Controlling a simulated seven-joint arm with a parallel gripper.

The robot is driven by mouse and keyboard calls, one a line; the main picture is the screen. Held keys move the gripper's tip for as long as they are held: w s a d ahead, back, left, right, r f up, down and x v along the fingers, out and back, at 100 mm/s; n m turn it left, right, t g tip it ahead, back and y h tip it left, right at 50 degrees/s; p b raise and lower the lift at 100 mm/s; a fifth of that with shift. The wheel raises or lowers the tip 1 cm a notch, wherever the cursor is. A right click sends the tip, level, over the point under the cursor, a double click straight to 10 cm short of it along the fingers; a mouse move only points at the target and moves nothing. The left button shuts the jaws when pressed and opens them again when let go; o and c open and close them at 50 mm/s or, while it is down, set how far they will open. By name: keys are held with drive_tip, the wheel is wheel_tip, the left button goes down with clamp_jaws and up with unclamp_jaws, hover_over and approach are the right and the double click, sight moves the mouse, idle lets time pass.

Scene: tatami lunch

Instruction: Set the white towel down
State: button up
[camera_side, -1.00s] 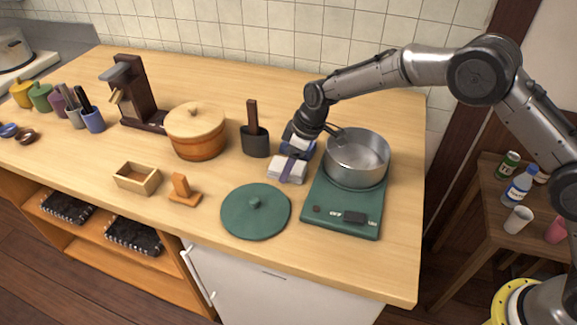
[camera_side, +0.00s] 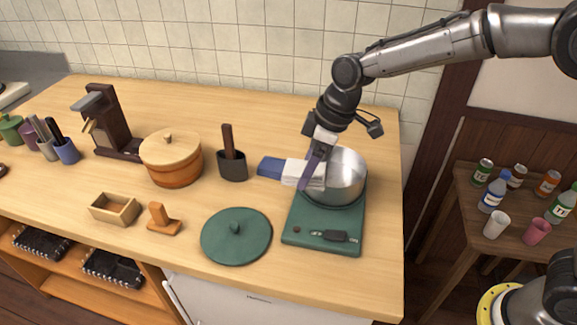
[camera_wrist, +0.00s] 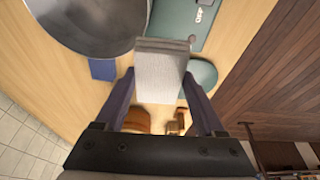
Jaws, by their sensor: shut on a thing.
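The white towel (camera_side: 296,173), a folded block, is held between the purple fingers of my gripper (camera_side: 312,168). In the side view it hangs in front of the left side of the metal pot (camera_side: 345,180); I cannot tell its exact height. In the wrist view the towel (camera_wrist: 160,70) sits between both fingers of my gripper (camera_wrist: 159,82), its far end sticking out past them. A blue cloth (camera_side: 269,166) lies on the counter just left of the towel; a blue patch (camera_wrist: 102,69) shows beside the towel in the wrist view.
The pot stands on a green cooker (camera_side: 310,235). A green lid (camera_side: 250,245) lies left of it. A dark utensil holder (camera_side: 233,168), a wooden tub (camera_side: 172,172), a small box (camera_side: 110,212) and a wooden stand (camera_side: 165,222) are further left. The counter's back strip is clear.

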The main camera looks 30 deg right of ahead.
sight(316, 174)
drive_tip(key=shift+s+d+r, duration=0.3)
drive_tip(key=shift+s, duration=0.35)
drive_tip(key=shift+s+d+r, duration=0.25)
drive_tip(key=shift+s+r, duration=0.05)
drive_tip(key=shift+s, duration=0.3)
drive_tip(key=shift+s+r, duration=0.1)
drive_tip(key=shift+s, duration=0.05)
drive_tip(key=shift+w+d+r+n, duration=0.1)
drive_tip(key=shift+w+r+n, duration=0.1)
drive_tip(key=shift+n, duration=0.2)
drive_tip(key=shift+m, duration=0.6)
drive_tip(key=w+d+f, duration=0.1)
drive_tip(key=d, duration=0.2)
drive_tip(key=w+d+f, duration=0.2)
drive_tip(key=d, duration=0.1)
drive_tip(key=w+d+f, duration=0.1)
drive_tip(key=w+d, duration=0.1)
drive_tip(key=d, duration=0.1)
drive_tip(key=shift+w+d+f, duration=0.2)
drive_tip(key=shift+f, duration=3)
drive_tip(key=o, duration=1.3)
drive_tip(key=shift+f, duration=0.15)
